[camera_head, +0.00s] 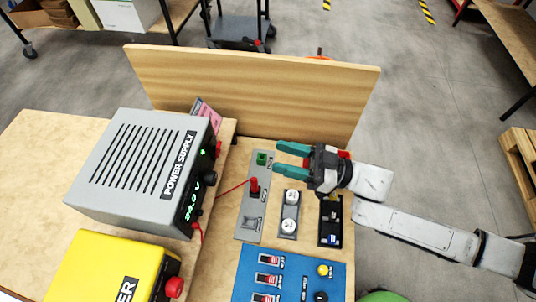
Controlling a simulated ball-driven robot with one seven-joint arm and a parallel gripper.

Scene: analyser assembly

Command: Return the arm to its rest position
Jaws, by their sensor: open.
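My gripper (292,158) hangs over the workbench board, its two green fingers apart and pointing left, with nothing between them. My arm stretches in from the right edge of the picture. The fingertips are near a green connector (262,158) on a grey terminal plate (247,228); I cannot tell the height gap. A red plug (254,185) sits on the same plate, with a red wire running left to the grey power supply (145,165), whose display is lit. Below my wrist is a black holder (329,238), partly hidden by the gripper.
A wooden back panel (255,95) stands upright behind the board. A plate with two round white parts (289,212) lies mid-board. A blue switch panel (290,277) and a yellow box (100,272) are in front. Open grey floor (440,130) lies to the right.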

